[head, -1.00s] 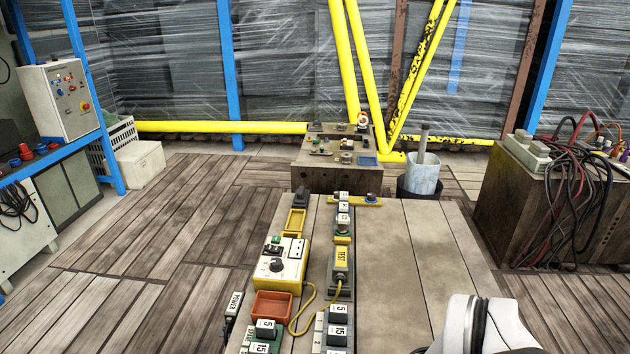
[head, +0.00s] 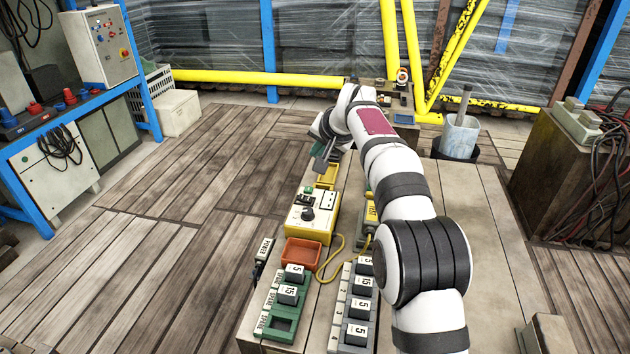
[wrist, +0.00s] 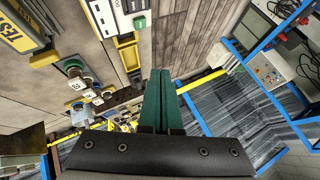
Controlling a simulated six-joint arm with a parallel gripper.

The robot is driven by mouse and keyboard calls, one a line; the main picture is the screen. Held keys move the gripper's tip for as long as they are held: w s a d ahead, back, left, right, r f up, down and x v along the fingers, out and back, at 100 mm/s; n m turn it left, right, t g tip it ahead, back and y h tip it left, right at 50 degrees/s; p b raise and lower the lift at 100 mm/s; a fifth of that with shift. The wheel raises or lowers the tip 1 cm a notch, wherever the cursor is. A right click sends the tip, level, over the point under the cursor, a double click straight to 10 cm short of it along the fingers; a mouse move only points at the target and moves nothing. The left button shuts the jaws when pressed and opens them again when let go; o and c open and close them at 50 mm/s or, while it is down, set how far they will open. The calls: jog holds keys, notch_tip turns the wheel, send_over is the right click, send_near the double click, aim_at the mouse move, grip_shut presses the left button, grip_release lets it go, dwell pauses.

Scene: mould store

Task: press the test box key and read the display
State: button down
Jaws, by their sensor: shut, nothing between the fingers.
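The yellow and white test box (head: 318,224) sits on the bench left of my arm. It has a black dial, a small green part at its far side and a white panel with dark slots; I cannot make out a display reading. Part of it shows at the top of the wrist view (wrist: 103,14). My gripper (head: 320,165) is shut and empty, above and beyond the far end of the box and apart from it. Its green fingers (wrist: 160,80) lie together in the wrist view. A yellow TEST label (wrist: 18,35) shows at the upper left there.
A yellow tray (head: 328,176) lies just beyond the box and a red tray (head: 301,252) just nearer. A yellow cable (head: 334,262) curls beside the box. Green and grey holders with numbered blocks (head: 289,294) stand in front. My arm hides much of the bench middle.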

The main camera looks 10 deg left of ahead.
jog(key=w+a, duration=0.2)
jog(key=shift+w+a+f+t+y, duration=0.1)
jog(key=shift+a+f+t+y, duration=0.2)
jog(key=shift+f, duration=0.1)
send_over(309, 195)
jog(key=shift+f, duration=4.4)
jog(key=shift+f, duration=0.45)
jog(key=shift+f, duration=0.3)
jog(key=shift+r, duration=0.75)
